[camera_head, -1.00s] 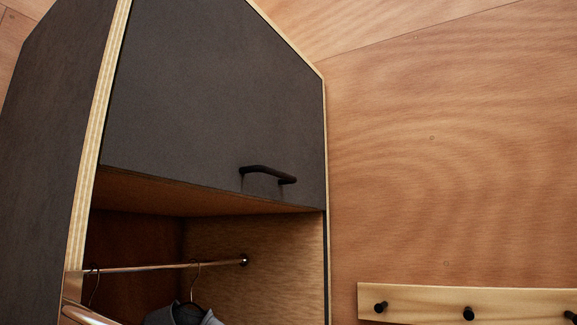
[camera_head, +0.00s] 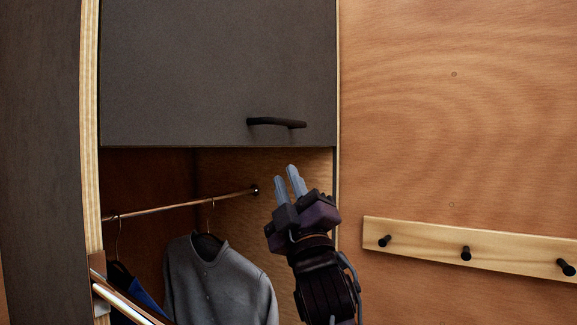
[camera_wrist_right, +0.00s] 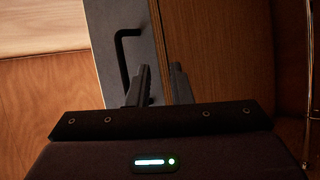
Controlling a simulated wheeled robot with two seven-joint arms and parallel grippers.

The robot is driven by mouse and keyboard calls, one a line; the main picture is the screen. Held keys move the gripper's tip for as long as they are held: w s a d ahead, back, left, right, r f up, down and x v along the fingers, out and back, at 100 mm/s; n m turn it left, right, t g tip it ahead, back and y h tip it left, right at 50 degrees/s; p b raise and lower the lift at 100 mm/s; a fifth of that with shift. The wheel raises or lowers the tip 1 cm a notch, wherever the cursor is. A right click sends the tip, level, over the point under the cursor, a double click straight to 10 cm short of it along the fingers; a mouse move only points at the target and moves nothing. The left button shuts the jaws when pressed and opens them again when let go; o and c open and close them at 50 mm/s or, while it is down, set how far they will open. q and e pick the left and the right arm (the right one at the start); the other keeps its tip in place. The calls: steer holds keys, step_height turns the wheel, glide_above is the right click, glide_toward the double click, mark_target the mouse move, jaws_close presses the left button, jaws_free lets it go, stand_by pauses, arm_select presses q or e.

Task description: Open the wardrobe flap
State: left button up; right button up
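The wardrobe flap (camera_head: 200,70) is a dark grey panel at the top of the wardrobe and is closed. Its black bar handle (camera_head: 277,123) sits near the lower right edge. My right gripper (camera_head: 286,173) is below the handle, pointing up, apart from it. Its two fingers are spread with nothing between them. In the right wrist view the handle (camera_wrist_right: 122,58) shows just beyond the left finger of the right gripper (camera_wrist_right: 160,78), on the dark flap (camera_wrist_right: 145,35). My left gripper is not in view.
Below the flap is an open compartment with a metal rail (camera_head: 180,204) and a grey shirt (camera_head: 215,275) on a hanger. A wooden peg board (camera_head: 425,240) is on the right wall. The wardrobe's side panel (camera_head: 40,150) stands at left.

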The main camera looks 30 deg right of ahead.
steer(key=t, duration=0.1)
glide_toward(289, 124)
steer(key=x, duration=0.3)
steer(key=p+x, duration=0.5)
steer(key=x, duration=0.1)
steer(key=shift+w+d+r, duration=0.1)
steer(key=shift+w+d, duration=0.1)
steer(key=shift+d, duration=0.05)
steer(key=shift+w+r+p, duration=0.4)
steer(key=shift+p, duration=0.05)
steer(key=shift+w+d+f, duration=0.1)
steer(key=shift+c, duration=0.2)
jaws_close()
